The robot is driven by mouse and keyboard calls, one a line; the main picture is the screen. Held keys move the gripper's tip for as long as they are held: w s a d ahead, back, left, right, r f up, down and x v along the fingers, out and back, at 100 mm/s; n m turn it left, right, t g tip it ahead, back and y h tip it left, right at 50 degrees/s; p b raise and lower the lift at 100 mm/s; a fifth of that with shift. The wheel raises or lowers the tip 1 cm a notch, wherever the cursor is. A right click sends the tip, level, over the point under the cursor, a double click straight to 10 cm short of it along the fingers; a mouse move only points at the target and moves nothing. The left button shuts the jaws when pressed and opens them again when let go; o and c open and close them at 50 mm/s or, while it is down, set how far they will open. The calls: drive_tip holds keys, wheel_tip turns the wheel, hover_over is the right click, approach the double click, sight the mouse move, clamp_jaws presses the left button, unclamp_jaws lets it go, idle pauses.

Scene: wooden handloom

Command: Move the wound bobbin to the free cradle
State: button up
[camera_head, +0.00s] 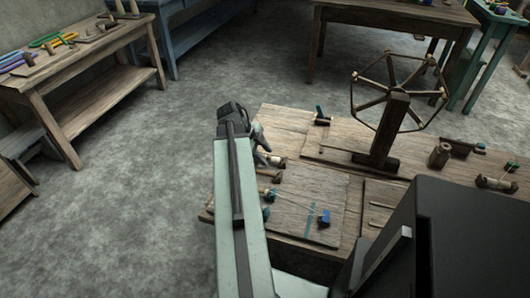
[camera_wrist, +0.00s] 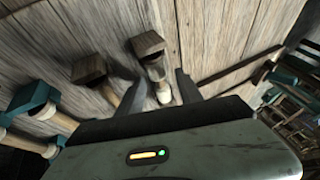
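My gripper (camera_head: 262,146) is over the left edge of the low wooden table in the head view. In the wrist view my gripper (camera_wrist: 158,92) has its two dark fingers apart. A small pale, cream-coloured spool-like piece (camera_wrist: 160,86) with a brown wooden block (camera_wrist: 148,44) at its far end lies between them; I cannot tell whether the fingers touch it. Left of it is another brown block (camera_wrist: 88,69) with a pale rod (camera_wrist: 110,95). I cannot tell for sure which piece is the wound bobbin or which is the free cradle.
Teal-ended pieces (camera_wrist: 32,103) lie at the left of the wrist view. A wooden wheel on a post (camera_head: 390,135) stands on the table (camera_head: 285,120), with a blue piece (camera_head: 324,218) in front. A side bench (camera_head: 95,75) stands at left. Grey floor (camera_head: 130,215) is clear.

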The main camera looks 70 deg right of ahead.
drive_tip(key=shift+r, duration=0.1)
drive_tip(key=p+v, duration=0.6)
drive_tip(key=v, duration=0.1)
drive_tip(key=shift+r+p, duration=0.25)
drive_tip(key=shift+p, duration=0.15)
drive_tip(key=shift+w+a, duration=0.1)
drive_tip(key=shift+w, duration=0.05)
